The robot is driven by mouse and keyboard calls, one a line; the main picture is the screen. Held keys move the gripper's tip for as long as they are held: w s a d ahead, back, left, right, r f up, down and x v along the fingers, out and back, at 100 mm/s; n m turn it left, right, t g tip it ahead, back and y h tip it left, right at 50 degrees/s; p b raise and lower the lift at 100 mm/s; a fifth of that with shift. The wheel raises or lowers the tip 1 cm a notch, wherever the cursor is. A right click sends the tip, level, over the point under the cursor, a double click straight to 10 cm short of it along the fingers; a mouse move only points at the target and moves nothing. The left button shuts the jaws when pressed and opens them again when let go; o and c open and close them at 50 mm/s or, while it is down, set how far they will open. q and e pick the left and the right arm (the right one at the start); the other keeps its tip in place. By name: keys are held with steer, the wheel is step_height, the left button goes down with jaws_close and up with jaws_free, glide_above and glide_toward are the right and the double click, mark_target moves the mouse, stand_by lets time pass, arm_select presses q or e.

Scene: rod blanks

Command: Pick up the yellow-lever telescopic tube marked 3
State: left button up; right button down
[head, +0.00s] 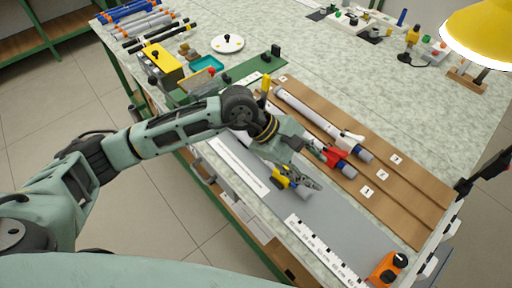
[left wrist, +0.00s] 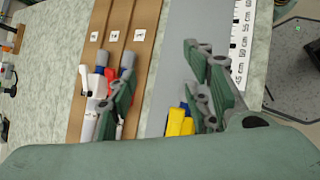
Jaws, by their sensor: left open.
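The yellow-lever tube (head: 281,182) lies on the grey strip of the bench, with much of it hidden behind my left arm and gripper. Its yellow lever (left wrist: 180,122) shows in the left wrist view between the fingers, close to the right-hand one. No mark 3 is readable on the tube. My left gripper (head: 305,178) is open above the tube; its fingers (left wrist: 165,78) are spread and hold nothing. I cannot tell whether a finger touches the tube. My right gripper is not in view.
A brown grooved board (head: 425,205) holds a red-lever tube (head: 335,157) and a white-lever tube (head: 305,110) beside my gripper. A white ruler (head: 325,252) and an orange device (head: 387,270) lie at the near end. A yellow lamp (head: 480,35) hangs at the upper right.

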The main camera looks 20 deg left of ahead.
arm_select(q)
steer(key=w+a+f+m+y, duration=0.1)
steer(key=w+a+y, duration=0.1)
steer(key=a, duration=0.3)
steer(key=w+a+f+t+y, duration=0.1)
steer(key=w+a+y, duration=0.15)
steer(key=a, duration=0.25)
steer(key=w+a+f+m+y, duration=0.1)
steer(key=w+a+y, duration=0.15)
steer(key=a, duration=0.25)
steer(key=shift+t, duration=0.3)
steer(key=x, duration=0.2)
steer(key=p+x, duration=0.1)
steer(key=x, duration=0.1)
steer(key=p+x, duration=0.1)
steer(key=x, duration=0.1)
steer(key=shift+s+d+f, duration=0.15)
steer(key=shift+s+f, duration=0.05)
steer(key=shift+f, duration=0.05)
steer(key=shift+w+f, duration=0.2)
steer(key=shift+f, duration=0.45)
steer(key=shift+c, duration=0.5)
steer(key=c, duration=0.7)
steer(key=shift+c, duration=0.7)
steer(key=shift+r, duration=0.15)
